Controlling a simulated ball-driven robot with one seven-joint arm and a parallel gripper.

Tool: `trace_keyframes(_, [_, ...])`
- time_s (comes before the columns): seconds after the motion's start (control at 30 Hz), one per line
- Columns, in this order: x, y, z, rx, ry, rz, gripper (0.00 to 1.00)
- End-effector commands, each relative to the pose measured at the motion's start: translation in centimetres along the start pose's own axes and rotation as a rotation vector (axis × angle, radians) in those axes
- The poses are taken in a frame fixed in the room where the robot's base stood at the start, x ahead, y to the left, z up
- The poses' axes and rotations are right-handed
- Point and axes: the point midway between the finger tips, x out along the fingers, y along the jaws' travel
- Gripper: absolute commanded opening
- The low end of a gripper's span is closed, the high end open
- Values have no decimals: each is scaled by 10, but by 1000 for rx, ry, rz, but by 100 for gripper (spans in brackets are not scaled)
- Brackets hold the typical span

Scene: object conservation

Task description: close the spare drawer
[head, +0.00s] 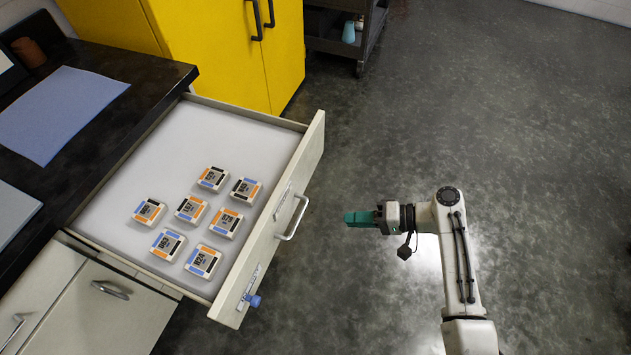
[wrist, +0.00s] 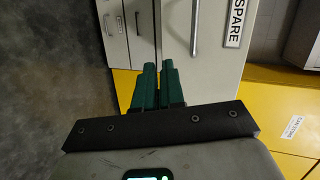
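The spare drawer (head: 315,147) is pulled well out from under the dark counter in the head view. Several small labelled square blocks lie inside it. Its front has a metal bar handle (head: 293,217) and a blue knob (head: 254,301) near the lower end. In the wrist view the pale drawer front (wrist: 215,75) carries a SPARE label (wrist: 234,22), with the handle (wrist: 194,28) beside it. My gripper (head: 350,219) is to the right of the drawer front, apart from it. Its green fingers (wrist: 158,80) look closed together, with nothing between them.
The counter (head: 140,75) with a blue mat (head: 55,110) is at the left. Yellow cabinets (head: 235,45) stand behind the drawer. A dark cart (head: 345,45) is farther back. The grey floor right of the drawer is clear around my arm.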

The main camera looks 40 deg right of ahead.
Motion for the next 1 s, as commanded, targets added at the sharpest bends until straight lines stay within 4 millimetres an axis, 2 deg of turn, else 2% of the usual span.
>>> trace_keyframes(0.03, [-4,2,-18,33,62,-79,4])
trace_keyframes(0.1, [-12,-2,-36,68,131,-173,0])
trace_keyframes(0.2, [-22,-7,-54,98,198,-266,0])
trace_keyframes(0.3, [-27,-11,-63,112,234,-313,0])
trace_keyframes(0.4, [-24,-14,-66,115,239,-324,0])
trace_keyframes(0.57, [-4,-22,-70,114,235,-323,0])
trace_keyframes(1.0, [73,-47,-91,113,234,-322,0])
